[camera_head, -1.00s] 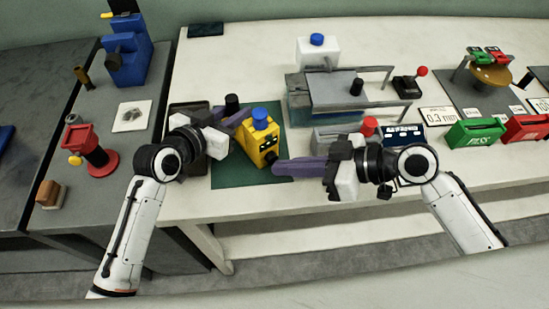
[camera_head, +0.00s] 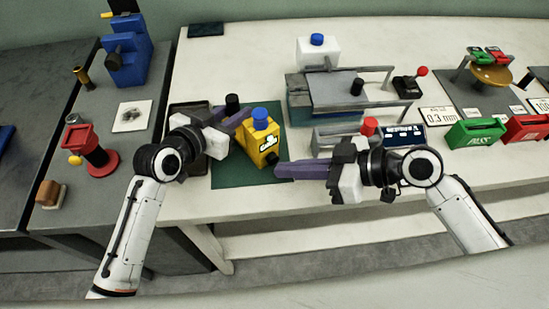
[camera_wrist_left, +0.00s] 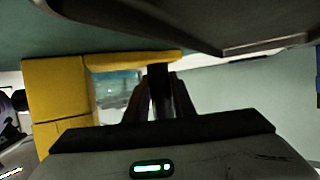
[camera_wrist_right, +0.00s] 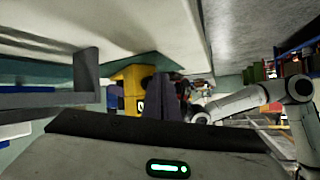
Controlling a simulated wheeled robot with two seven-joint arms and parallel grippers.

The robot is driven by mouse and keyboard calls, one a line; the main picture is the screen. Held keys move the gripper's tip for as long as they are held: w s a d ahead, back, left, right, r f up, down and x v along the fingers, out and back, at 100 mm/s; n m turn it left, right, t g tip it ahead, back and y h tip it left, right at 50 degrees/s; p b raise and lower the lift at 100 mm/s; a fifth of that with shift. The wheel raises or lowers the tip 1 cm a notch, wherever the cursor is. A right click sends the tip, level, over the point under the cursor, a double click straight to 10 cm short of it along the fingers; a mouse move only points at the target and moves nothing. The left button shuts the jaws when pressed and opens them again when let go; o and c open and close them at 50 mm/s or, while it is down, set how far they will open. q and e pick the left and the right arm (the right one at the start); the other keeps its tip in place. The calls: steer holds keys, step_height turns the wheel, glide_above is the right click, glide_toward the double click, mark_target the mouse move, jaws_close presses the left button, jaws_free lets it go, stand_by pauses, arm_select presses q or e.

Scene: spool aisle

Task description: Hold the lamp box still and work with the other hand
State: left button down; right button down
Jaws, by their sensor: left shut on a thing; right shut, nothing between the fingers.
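The yellow lamp box (camera_head: 253,141) with a blue knob (camera_head: 260,114) on top stands on a green mat (camera_head: 230,174). A white patch (camera_head: 268,143) shows on its front face. My left gripper (camera_head: 241,117) is shut at the box's left rear side, by a black upright post (camera_head: 232,100). In the left wrist view its fingers close on a dark post (camera_wrist_left: 158,85) beside the yellow frame. My right gripper (camera_head: 280,170) is shut and empty, its purple fingertips just right of the box's front. The right wrist view shows the box (camera_wrist_right: 130,84) behind the fingers.
A grey-topped fixture (camera_head: 330,92) with rails and a white bottle (camera_head: 318,50) stand behind. A dark display (camera_head: 405,135), a green bin (camera_head: 475,132) and a red bin (camera_head: 525,127) are to the right. The white table's front right is clear.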

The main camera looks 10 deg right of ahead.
steer(key=shift+s+d, duration=0.15)
steer(key=shift+s, duration=0.2)
steer(key=shift+s+d, duration=0.45)
steer(key=shift+s, duration=0.25)
steer(key=shift+s+d, duration=0.4)
steer(key=shift+s, duration=0.35)
steer(key=shift+s+d, duration=0.45)
steer(key=shift+s, duration=0.25)
arm_select(q)
steer(key=c, duration=1.4)
jaws_free()
